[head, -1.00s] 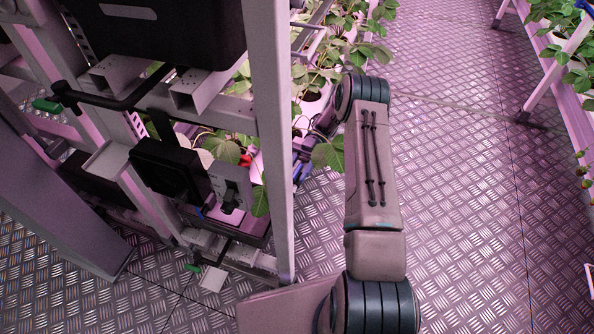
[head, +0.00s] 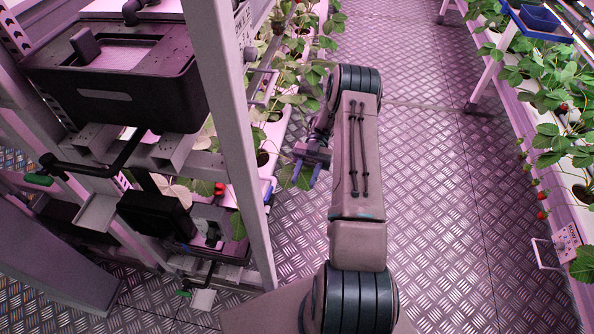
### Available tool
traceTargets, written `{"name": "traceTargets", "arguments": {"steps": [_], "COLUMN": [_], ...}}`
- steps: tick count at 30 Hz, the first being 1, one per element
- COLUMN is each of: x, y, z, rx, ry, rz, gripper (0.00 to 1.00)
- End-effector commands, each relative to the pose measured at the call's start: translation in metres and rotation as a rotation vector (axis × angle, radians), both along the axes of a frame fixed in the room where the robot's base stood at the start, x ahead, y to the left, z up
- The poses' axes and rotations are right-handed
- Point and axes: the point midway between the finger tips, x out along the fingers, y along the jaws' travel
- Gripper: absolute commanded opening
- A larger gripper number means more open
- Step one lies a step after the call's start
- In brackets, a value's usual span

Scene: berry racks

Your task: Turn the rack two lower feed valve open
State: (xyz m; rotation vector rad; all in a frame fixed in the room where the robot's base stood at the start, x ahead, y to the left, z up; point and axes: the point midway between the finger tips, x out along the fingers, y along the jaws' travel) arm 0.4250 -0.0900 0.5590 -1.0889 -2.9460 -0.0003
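My gripper (head: 309,172) hangs past the rack's upright, over the aisle floor beside the strawberry plants. Its two fingers look apart, with nothing visible between them. The near rack (head: 232,130) stands at left. A black lever with a green grip (head: 38,180) sticks out from its upper end. A second small green grip (head: 183,293) shows low on the rack, near the floor. A small blue part (head: 268,191) shows by the upright, just left of my gripper; I cannot tell what it is. No rack number is readable, so I cannot tell which valve is rack two's lower one.
A black tank (head: 120,85) and a smaller black box (head: 155,213) sit on the near rack's end. Another planted rack (head: 566,195) runs along the right, with a blue tray (head: 540,22) on top. The metal floor (head: 440,200) between the racks is clear.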

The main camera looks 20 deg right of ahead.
Motion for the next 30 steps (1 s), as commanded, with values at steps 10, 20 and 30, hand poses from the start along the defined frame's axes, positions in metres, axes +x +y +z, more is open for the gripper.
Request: {"name": "traceTargets", "arguments": {"steps": [10,20,30], "x": [-0.004,-0.003,0.009], "y": [-0.005,-0.004,0.012], "z": [0.004,0.004,-0.001], "rx": [-0.001,-0.002,-0.127], "ry": [0.001,-0.019,-0.506], "rz": [0.002,-0.011,-0.288], "gripper": [0.35,0.01,0.00]}}
